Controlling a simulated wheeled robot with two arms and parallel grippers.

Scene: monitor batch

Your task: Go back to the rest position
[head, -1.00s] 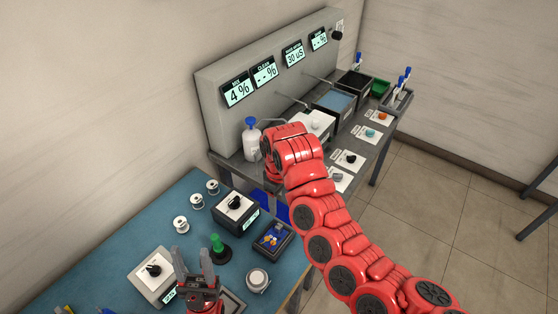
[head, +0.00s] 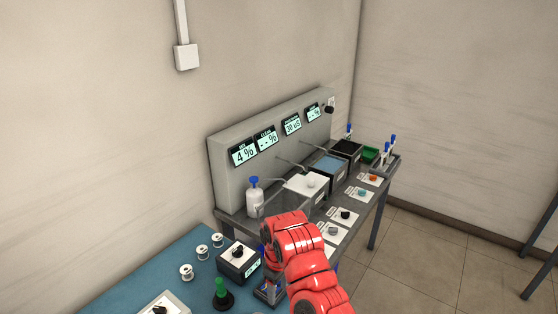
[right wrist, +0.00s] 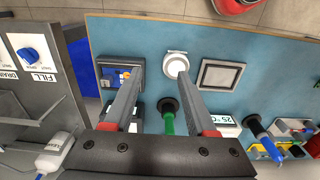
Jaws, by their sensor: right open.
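My right arm (head: 300,258) is red and comes in from the bottom of the head view, bent in front of the bench. Its fingertips cannot be made out there. In the right wrist view my right gripper (right wrist: 160,72) is open, its two grey fingers spread above the blue table, with nothing held between them. A green-handled item on a black base (right wrist: 168,122) shows below, between the fingers; it also shows in the head view (head: 221,291). My left gripper is not in view.
A grey bench (head: 368,208) carries a bottle (head: 254,197), tanks, knobs and a display panel (head: 225,165). The blue table (head: 150,275) holds white spools (head: 202,251), a dial box (head: 238,264) and a small tray (right wrist: 122,90).

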